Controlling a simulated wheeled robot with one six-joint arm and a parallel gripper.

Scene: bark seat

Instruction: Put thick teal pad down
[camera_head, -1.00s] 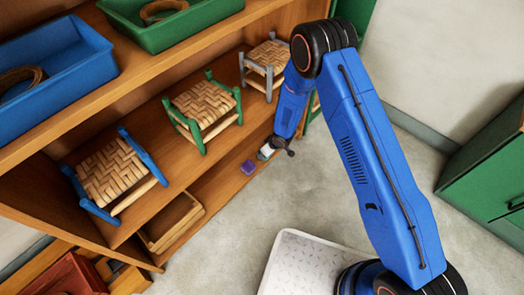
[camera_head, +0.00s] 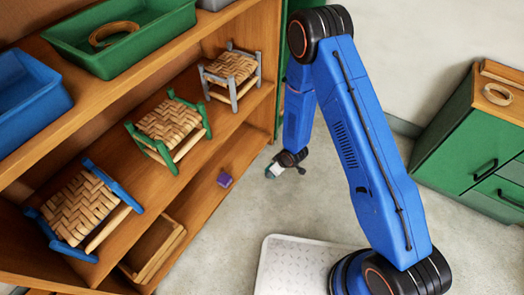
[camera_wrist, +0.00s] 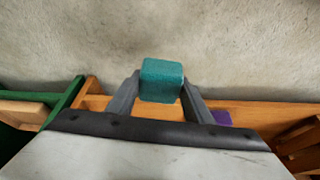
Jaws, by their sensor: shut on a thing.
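The thick teal pad (camera_wrist: 161,80) is a small block held between the two fingers of my gripper (camera_wrist: 160,92) in the wrist view. My gripper is shut on it, with grey fingers on its left and right sides. In the head view my gripper (camera_head: 273,171) is small, out in front of the shelf unit and over the grey floor. The pad (camera_head: 269,174) is barely visible there. A purple pad (camera_head: 225,180) lies on the lower shelf to the left of my gripper, apart from it; it also shows in the wrist view (camera_wrist: 222,117).
The wooden shelf unit (camera_head: 232,130) holds several woven stools, including one with a green frame (camera_head: 168,130). A green tray (camera_head: 120,45) and a blue tray (camera_head: 28,95) are on top. A wooden crate (camera_head: 155,250) sits low. A green cabinet (camera_head: 470,140) stands right.

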